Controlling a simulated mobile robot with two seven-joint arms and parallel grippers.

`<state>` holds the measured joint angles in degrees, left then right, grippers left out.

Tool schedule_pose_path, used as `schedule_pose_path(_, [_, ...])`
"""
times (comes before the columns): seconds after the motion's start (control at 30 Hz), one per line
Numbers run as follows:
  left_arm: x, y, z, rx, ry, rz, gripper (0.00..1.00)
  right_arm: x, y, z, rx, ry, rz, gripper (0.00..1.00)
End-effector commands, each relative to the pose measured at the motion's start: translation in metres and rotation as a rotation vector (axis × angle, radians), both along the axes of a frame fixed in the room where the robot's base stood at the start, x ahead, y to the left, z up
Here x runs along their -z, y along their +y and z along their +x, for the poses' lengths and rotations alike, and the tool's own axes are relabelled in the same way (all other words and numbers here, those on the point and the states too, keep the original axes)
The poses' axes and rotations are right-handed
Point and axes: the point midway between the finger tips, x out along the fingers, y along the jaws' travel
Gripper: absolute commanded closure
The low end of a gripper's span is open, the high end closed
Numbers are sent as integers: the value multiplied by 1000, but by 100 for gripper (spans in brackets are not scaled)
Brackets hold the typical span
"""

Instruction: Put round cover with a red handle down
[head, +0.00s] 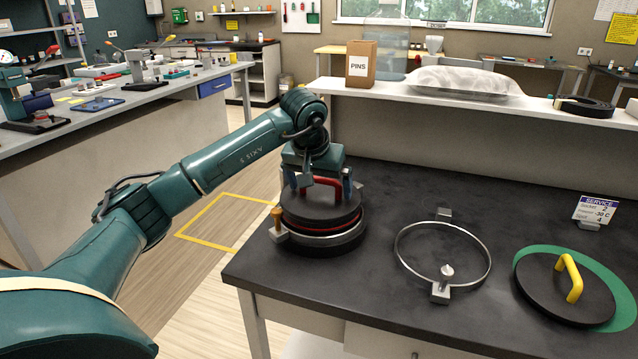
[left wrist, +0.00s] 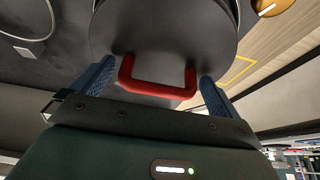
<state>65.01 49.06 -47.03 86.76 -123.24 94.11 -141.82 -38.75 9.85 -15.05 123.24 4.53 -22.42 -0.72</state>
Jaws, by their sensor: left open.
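The round cover (head: 322,207) is black with a red handle (head: 321,186). In the head view it sits on top of a round port with a metal ring (head: 320,240) at the left of the dark worktop. My left gripper (head: 318,188) is above the cover, with its fingers on either side of the handle. In the left wrist view the cover (left wrist: 165,30) fills the top, and the red handle (left wrist: 158,85) lies between the two blue fingers, with gaps at both sides. The left gripper is open. My right gripper is not in view.
An empty metal ring (head: 398,262) lies in the worktop's middle. A black cover with a yellow handle (head: 545,290) lies on a green disc (head: 622,275) at the right. A service sign (head: 594,210) stands behind it. A box marked PINS (head: 361,64) stands on the rear ledge.

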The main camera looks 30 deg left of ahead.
Motion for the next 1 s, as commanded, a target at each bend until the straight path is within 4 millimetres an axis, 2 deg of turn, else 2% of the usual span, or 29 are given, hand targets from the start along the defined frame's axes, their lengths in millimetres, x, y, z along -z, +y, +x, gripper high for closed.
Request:
schedule_pose_path(0.17, [-10, 0, -1, 0, -3, 0, 0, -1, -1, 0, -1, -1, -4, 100])
schedule_pose_path(0.23, [-19, -1, -5, 1, -4, 0, 0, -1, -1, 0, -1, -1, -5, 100])
schedule_pose_path(0.5, [-74, -6, -26, 1, -6, 1, 0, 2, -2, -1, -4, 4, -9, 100])
schedule_pose_path(0.7, [-104, -9, -39, 0, -3, 1, 0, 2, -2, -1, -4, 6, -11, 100])
schedule_pose_path(0.83, [-113, -10, -43, 0, -2, 0, 0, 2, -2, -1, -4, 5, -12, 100])
schedule_pose_path(1.0, [-116, -10, -45, 0, 1, 0, 0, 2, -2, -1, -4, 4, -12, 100])
